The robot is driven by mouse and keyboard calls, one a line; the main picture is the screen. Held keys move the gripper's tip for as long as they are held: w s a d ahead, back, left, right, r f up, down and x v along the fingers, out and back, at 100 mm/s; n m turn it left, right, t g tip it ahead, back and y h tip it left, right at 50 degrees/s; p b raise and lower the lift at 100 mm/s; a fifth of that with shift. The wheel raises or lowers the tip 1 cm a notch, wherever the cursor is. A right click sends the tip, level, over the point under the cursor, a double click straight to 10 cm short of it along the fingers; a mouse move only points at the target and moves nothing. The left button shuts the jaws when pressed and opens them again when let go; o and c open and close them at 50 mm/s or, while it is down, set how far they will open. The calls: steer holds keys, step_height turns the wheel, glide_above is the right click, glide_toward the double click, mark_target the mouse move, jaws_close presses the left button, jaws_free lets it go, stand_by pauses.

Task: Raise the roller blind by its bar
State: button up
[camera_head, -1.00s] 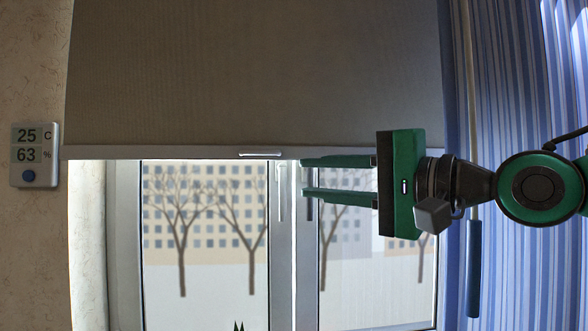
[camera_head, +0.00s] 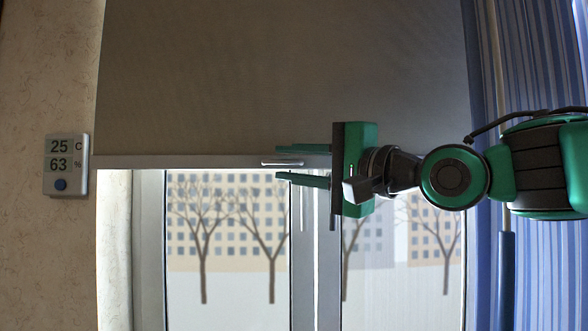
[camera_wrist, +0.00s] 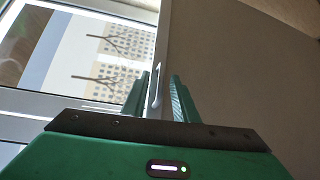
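The grey-brown roller blind (camera_head: 285,75) hangs over the upper window and ends in a pale bottom bar (camera_head: 190,161). A small light handle (camera_head: 282,162) sits at the middle of the bar. My gripper (camera_head: 282,163) reaches in from the right, its two green fingers apart, one above and one below the handle's level. In the wrist view the handle (camera_wrist: 155,92) stands between the two open fingertips (camera_wrist: 160,84). I see gaps beside the handle; no closed grip shows.
A window with panes and a white frame (camera_head: 303,290) lies behind and below the bar. A thermometer display (camera_head: 66,165) is on the wall at left. A blue striped curtain (camera_head: 545,60) and a blue-handled rod (camera_head: 506,270) are at right.

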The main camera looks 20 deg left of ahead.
steer(key=shift+a, duration=0.1)
jaws_close()
steer(key=shift+w, duration=0.1)
stand_by(1.3)
